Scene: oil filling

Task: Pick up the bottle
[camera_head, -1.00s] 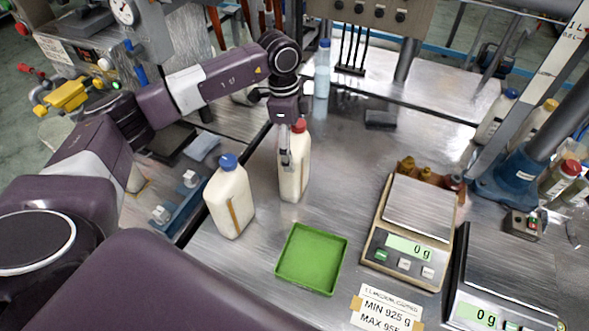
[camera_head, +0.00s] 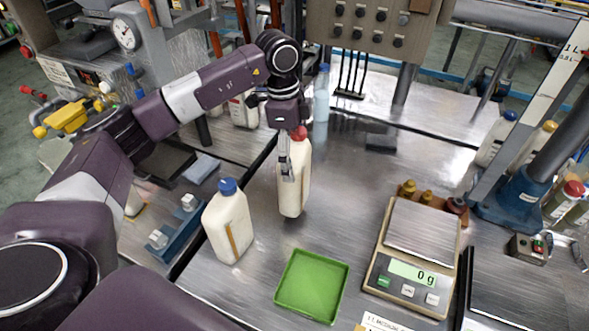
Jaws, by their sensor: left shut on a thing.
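A white bottle with a red cap (camera_head: 302,190) stands upright near the middle of the picture, with a level strip on its side. My left gripper (camera_head: 287,165) comes down over its upper left side and is shut on it. The bottle appears to be a little above the steel table, with a dark shadow below its base. The gripper hides part of the bottle's left side. My right gripper is not in view.
A white bottle with a blue cap (camera_head: 229,225) stands close to the left. A green tray (camera_head: 312,287) lies in front. A scale (camera_head: 412,270) reading 0 g is at the right. A clear blue-capped bottle (camera_head: 321,95) stands behind. Open steel table lies between the held bottle and the scale.

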